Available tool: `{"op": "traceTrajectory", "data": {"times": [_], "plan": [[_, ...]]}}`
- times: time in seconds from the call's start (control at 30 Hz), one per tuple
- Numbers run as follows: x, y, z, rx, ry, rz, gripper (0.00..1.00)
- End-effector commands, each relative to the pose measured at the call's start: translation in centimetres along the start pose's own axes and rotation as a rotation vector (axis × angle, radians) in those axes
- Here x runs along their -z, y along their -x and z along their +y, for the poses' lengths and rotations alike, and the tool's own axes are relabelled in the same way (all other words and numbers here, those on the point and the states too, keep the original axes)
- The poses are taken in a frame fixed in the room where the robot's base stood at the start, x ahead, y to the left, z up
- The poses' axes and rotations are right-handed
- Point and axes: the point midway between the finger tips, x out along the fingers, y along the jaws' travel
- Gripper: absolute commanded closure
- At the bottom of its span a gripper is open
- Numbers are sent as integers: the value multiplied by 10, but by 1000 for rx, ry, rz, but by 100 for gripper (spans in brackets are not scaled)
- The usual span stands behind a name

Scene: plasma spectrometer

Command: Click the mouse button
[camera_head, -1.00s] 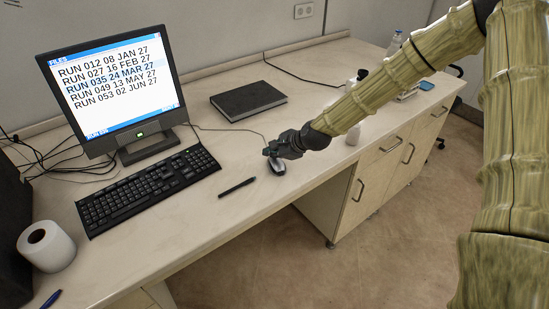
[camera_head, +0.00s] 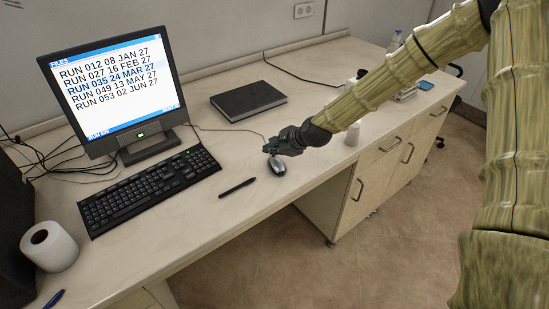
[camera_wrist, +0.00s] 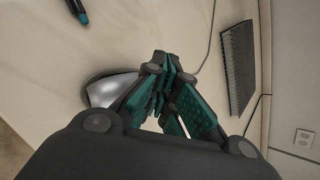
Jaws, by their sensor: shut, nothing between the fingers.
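The computer mouse (camera_head: 278,167) is silver and dark and lies on the desk to the right of the keyboard, with its cable running back towards the monitor. My gripper (camera_head: 270,149) is shut and empty, just above and behind the mouse in the head view. In the wrist view the mouse (camera_wrist: 108,90) shows to the left of my closed fingers (camera_wrist: 163,62), partly hidden by them. I cannot tell whether the fingertips touch it. The monitor (camera_head: 115,90) shows a list of runs, with RUN 035 24 MAR 27 highlighted.
A black keyboard (camera_head: 148,190) and a dark pen (camera_head: 237,187) lie left of the mouse. A black book (camera_head: 248,100) lies behind it. A paper roll (camera_head: 49,246) stands at the front left. The desk's front edge is close to the mouse.

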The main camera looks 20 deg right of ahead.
Motion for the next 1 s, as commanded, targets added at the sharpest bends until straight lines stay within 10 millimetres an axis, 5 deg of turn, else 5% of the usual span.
{"op": "traceTrajectory", "data": {"times": [0.6,1.0], "plan": [[-24,32,-24,1,0,-1,100],[-25,34,-25,0,0,0,100]]}}
